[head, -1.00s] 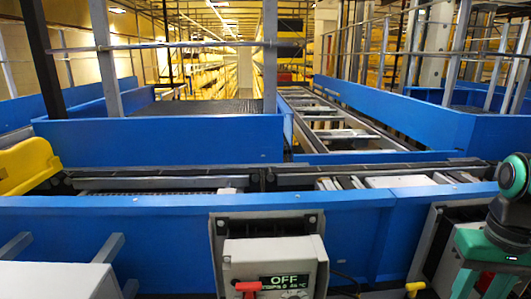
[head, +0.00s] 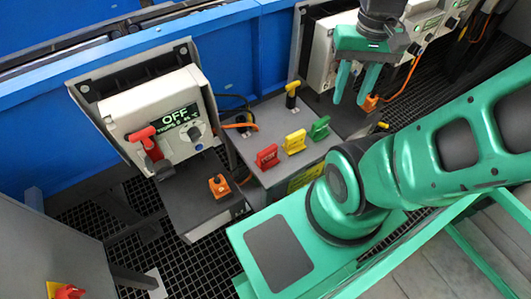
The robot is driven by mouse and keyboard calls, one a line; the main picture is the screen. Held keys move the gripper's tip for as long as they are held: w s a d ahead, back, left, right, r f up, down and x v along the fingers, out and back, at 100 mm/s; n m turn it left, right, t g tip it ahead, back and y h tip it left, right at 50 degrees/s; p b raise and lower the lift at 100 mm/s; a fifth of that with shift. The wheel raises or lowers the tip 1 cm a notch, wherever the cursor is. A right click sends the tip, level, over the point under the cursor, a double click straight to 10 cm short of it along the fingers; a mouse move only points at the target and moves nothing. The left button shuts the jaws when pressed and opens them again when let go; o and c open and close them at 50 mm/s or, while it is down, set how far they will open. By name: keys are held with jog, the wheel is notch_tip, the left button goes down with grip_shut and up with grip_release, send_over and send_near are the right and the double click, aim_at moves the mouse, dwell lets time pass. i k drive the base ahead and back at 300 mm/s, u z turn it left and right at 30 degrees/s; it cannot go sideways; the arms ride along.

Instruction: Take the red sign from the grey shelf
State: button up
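The red sign (head: 267,157) stands upright on the grey shelf (head: 268,122), at the left end of a row of three signs. A yellow sign (head: 295,142) and a green sign (head: 320,128) stand to its right. My gripper (head: 352,96) points down with its two fingers apart and nothing between them. In the picture it is up and to the right of the signs, clear of them.
A control box (head: 160,105) with an OFF display and a red handle stands left of the shelf. An orange-topped item (head: 219,185) sits on a lower dark ledge. A yellow-black handle (head: 292,93) rises at the shelf's back. Another control box (head: 420,40) is behind my gripper.

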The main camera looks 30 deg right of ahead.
aim_at(267, 158)
jog(key=u, duration=0.2)
jog(key=k, duration=1.4)
jog(key=z, duration=0.1)
